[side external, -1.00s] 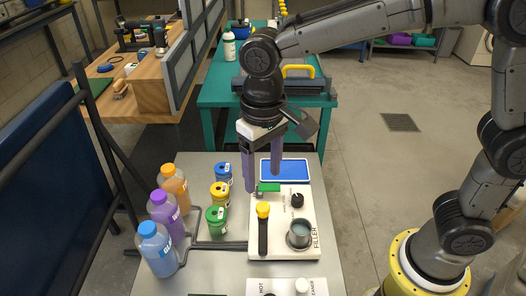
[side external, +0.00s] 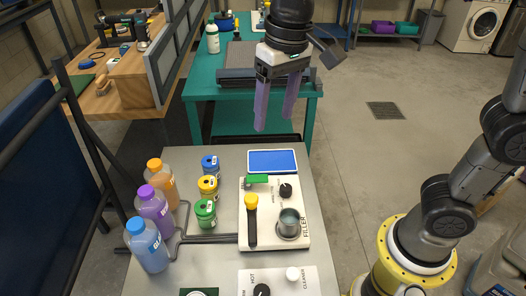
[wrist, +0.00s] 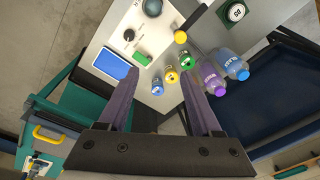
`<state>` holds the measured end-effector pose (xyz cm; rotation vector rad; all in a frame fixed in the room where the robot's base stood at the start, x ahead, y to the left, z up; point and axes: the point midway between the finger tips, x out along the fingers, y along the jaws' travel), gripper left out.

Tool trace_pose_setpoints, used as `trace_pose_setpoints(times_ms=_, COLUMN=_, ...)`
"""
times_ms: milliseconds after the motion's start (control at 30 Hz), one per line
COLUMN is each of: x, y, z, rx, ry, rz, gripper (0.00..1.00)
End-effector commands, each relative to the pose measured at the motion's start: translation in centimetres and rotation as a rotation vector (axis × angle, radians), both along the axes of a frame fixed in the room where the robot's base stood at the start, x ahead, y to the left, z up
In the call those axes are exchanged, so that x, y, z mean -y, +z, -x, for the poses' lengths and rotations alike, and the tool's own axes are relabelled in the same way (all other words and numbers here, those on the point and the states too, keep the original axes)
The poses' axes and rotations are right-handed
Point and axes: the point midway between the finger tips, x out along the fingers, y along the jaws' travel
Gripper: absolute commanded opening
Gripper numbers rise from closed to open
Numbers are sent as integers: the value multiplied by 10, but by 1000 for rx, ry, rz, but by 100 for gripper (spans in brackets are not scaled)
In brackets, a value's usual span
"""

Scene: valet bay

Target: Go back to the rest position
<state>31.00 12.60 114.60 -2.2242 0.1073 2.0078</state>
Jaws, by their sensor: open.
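My gripper (side external: 273,112) hangs in the air above the far end of the grey bench, with its two purple fingers pointing down. It is open and nothing is between the fingers. In the wrist view, my gripper (wrist: 157,92) shows its fingers spread apart over the bench. The white filler panel (side external: 262,235) lies below and nearer the camera, apart from the fingers.
Blue, yellow and green canisters (side external: 207,187) stand left of the panel. Orange, purple and blue bottles (side external: 153,206) stand at the bench's left edge. A teal table (side external: 205,92) with a white bottle (side external: 213,39) is behind. Open floor (side external: 370,150) lies to the right.

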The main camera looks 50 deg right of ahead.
Motion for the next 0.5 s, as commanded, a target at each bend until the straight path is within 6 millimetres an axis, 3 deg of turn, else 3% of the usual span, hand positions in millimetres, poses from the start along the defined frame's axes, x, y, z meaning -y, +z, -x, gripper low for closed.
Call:
trace_pose_setpoints(times_ms=33, x=22, y=10, z=13, rx=40, ry=-41, rz=-14, gripper=66)
trace_pose_setpoints(times_ms=100, x=48, y=17, z=32, rx=90, ry=-75, rz=-25, gripper=66)
trace_pose_setpoints(times_ms=233, x=86, y=16, z=70, rx=187, ry=-102, rz=-28, gripper=66)
trace_pose_setpoints(times_ms=400, x=118, y=-9, z=121, rx=310, ry=-80, rz=5, gripper=66)
trace_pose_setpoints(times_ms=500, x=125, y=-29, z=140, rx=355, ry=-33, rz=33, gripper=66)
